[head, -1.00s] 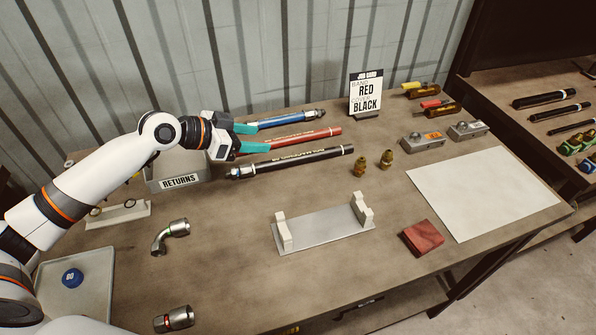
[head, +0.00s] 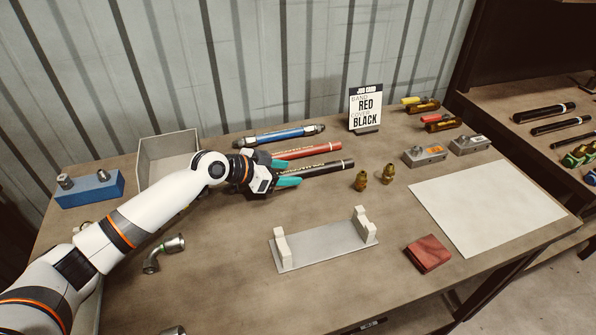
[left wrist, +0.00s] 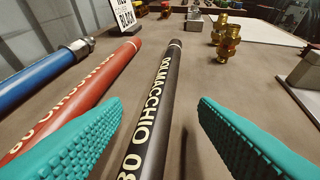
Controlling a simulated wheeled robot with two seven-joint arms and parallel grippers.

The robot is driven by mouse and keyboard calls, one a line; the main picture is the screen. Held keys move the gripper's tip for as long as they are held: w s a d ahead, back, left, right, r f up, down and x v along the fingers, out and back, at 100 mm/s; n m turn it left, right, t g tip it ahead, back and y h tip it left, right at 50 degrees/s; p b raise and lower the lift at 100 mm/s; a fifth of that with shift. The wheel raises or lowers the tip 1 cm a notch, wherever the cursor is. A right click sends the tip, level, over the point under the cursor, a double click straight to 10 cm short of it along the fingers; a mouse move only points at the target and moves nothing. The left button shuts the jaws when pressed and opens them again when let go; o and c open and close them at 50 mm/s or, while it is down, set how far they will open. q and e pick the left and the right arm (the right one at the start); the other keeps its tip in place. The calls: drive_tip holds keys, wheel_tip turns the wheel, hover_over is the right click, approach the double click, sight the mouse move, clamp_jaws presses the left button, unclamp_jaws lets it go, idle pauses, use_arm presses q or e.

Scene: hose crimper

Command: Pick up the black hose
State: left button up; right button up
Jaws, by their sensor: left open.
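The black hose (head: 322,168) lies on the table in the head view, nearest of three parallel hoses. Its left part is hidden behind my left gripper (head: 283,173). In the left wrist view the black hose (left wrist: 153,115) with pale lettering runs away between the two teal fingers of my left gripper (left wrist: 160,140). The fingers are open, one on each side, with a visible space to the hose. The red hose (head: 310,150) lies just beyond it, and the blue hose (head: 275,136) beyond that. My right gripper is not in view.
A job card (head: 366,108) reads red band, black cover. Two brass fittings (head: 362,180) stand right of the black hose. A grey cradle (head: 325,245) with two white supports sits in front. A white sheet (head: 485,205) lies at right. A grey bin (head: 165,152) stands behind my left arm.

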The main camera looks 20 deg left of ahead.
sight(298, 174)
use_arm(q)
drive_tip(key=shift+x, duration=1.5)
drive_tip(key=shift+r, duration=0.1)
clamp_jaws()
